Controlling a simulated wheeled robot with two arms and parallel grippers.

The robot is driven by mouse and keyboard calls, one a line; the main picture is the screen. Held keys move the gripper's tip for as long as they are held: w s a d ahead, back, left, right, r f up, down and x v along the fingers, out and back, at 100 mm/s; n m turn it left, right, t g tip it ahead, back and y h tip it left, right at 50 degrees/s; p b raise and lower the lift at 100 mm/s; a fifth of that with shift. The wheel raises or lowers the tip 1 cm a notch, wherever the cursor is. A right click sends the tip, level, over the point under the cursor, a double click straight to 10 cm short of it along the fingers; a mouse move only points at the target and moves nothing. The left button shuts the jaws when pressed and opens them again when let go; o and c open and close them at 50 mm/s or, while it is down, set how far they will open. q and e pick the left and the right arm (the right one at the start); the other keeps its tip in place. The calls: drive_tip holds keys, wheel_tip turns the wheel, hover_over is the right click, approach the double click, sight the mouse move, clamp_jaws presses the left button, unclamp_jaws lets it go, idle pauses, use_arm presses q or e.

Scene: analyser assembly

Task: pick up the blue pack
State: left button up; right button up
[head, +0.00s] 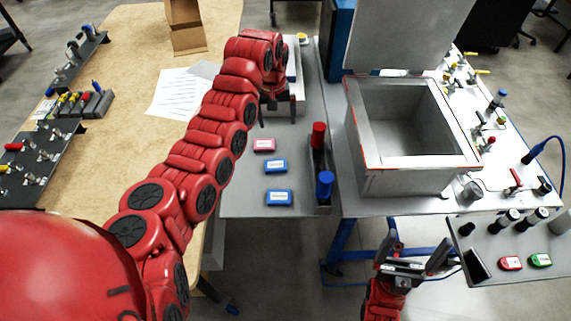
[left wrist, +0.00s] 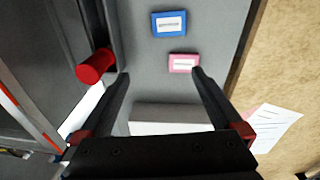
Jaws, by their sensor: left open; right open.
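Two blue packs with white labels lie flat on the grey table, one (head: 276,166) behind the other (head: 279,197). A pink pack (head: 264,145) lies just behind them. My left gripper (head: 277,108) is above the table behind the pink pack, open and empty. In the left wrist view, its spread fingers (left wrist: 160,73) have the pink pack (left wrist: 184,63) near the right fingertip and one blue pack (left wrist: 169,23) beyond the tips. The other blue pack is outside that view.
A holder with a red-capped cylinder (head: 319,134) and a blue-capped one (head: 325,185) stands right of the packs. A large open grey box (head: 378,168) is further right. A white tray (head: 299,92) is by my left gripper. Paper (head: 178,95) lies on the wooden table.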

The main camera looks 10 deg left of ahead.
use_arm(q)
drive_tip(key=s+r, duration=0.1)
drive_tip(key=g+b, duration=0.1)
drive_tip(key=b, duration=0.1)
hover_over(275, 162)
wheel_tip(275, 162, down, 8)
drive_tip(key=f, duration=0.1)
drive_tip(key=f+p, duration=0.1)
drive_tip(key=f, duration=0.1)
drive_tip(key=shift+w+f+p, duration=0.25)
drive_tip(key=shift+w+p, duration=0.05)
drive_tip(key=shift+p, duration=0.1)
drive_tip(key=shift+s+f+p, duration=0.1)
drive_tip(key=shift+f+p, duration=0.25)
drive_tip(key=shift+f, duration=0.15)
wheel_tip(275, 162, down, 3)
drive_tip(key=shift+s+f+p, duration=0.1)
drive_tip(key=shift+f+p, duration=0.05)
drive_tip(key=shift+p, duration=0.55)
drive_tip(key=shift+f, duration=0.8)
drive_tip(key=shift+c, duration=0.2)
drive_tip(key=c, duration=1)
